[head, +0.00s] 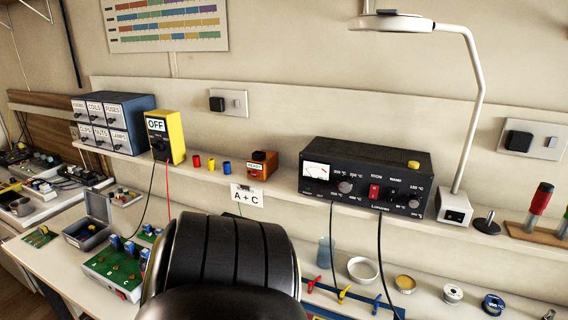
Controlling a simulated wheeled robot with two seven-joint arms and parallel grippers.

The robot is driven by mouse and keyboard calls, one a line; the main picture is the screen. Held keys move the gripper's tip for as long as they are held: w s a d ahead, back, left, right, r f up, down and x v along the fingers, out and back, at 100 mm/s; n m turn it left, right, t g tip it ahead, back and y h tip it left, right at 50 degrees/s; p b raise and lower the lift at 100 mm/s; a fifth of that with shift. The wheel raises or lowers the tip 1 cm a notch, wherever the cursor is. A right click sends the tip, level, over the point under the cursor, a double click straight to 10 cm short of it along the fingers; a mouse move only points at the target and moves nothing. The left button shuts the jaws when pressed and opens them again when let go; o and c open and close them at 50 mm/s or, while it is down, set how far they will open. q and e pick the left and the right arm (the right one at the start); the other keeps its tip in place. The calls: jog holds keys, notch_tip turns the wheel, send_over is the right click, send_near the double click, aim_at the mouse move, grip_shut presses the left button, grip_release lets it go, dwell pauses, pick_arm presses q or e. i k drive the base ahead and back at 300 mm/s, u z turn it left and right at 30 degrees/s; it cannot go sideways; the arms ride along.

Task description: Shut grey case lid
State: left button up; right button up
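The grey case (72,240) stands on the left part of the bench, behind the green circuit board. Its lid (98,206) is raised at the back, so the case is open. The inside looks dark, with small contents too small to make out. Neither of my grippers is in view.
A green circuit board (112,272) with blue parts stands just in front of the case, and a small green board (40,237) lies left of it. A shelf above holds a yellow box (165,137) with hanging leads. A large dark rounded shape, perhaps mine, hides the bench's middle.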

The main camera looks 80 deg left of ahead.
aim_at(98, 205)
jog(key=u, duration=4.15)
